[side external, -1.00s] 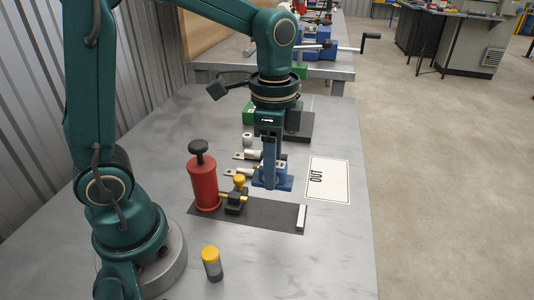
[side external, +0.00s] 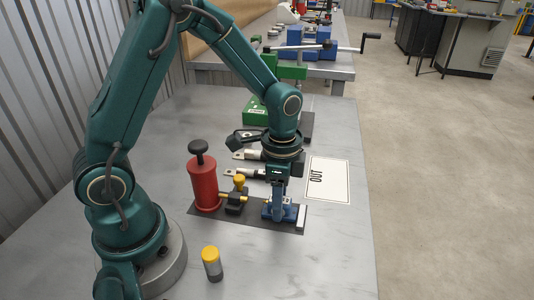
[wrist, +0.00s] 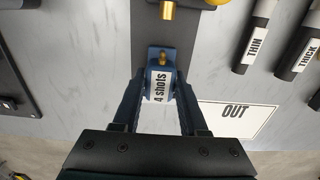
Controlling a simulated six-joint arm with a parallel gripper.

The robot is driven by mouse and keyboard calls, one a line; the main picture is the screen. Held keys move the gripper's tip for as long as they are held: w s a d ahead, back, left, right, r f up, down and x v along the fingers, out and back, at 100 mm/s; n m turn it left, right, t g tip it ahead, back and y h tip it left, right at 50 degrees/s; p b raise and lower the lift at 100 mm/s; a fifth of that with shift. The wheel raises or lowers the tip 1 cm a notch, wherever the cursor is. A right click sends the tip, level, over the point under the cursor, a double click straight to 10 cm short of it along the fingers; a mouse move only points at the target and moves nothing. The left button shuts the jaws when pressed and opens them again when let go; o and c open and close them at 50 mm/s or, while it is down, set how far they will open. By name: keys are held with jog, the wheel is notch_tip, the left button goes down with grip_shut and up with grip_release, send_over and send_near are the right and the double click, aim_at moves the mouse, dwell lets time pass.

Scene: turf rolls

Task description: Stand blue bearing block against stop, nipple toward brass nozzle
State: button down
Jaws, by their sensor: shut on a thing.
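My gripper (side external: 278,206) is shut on the blue bearing block (side external: 291,213), low over the right end of the dark mat (side external: 250,222). The nipple side faces the brass nozzle (wrist: 168,10) at the top of that view. The pale metal stop (side external: 302,217) is just right of the block; I cannot tell whether they touch. The stop is hidden in the wrist view. The nozzle (side external: 224,196) is left of the block.
A red grease pump (side external: 205,185) with a black knob stands left of the nozzle. A yellow-capped cylinder (side external: 212,263) stands in front. The "OUT" card (side external: 328,180) lies behind right. Tubes labelled THIN (wrist: 257,40) and THICK (wrist: 297,58) lie nearby. The right front tabletop is clear.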

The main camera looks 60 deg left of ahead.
jog(key=shift+f, duration=0.15)
jog(key=shift+c, duration=2.2)
grip_release()
notch_tip(320, 180, up, 11)
jog(key=s+r+n+t, duration=0.3)
jog(key=s+n+t, duration=0.2)
jog(key=s+n, duration=0.4)
jog(key=shift+s+d+r+t, duration=0.3)
jog(key=shift+s+r, duration=0.1)
jog(key=shift+s, duration=0.25)
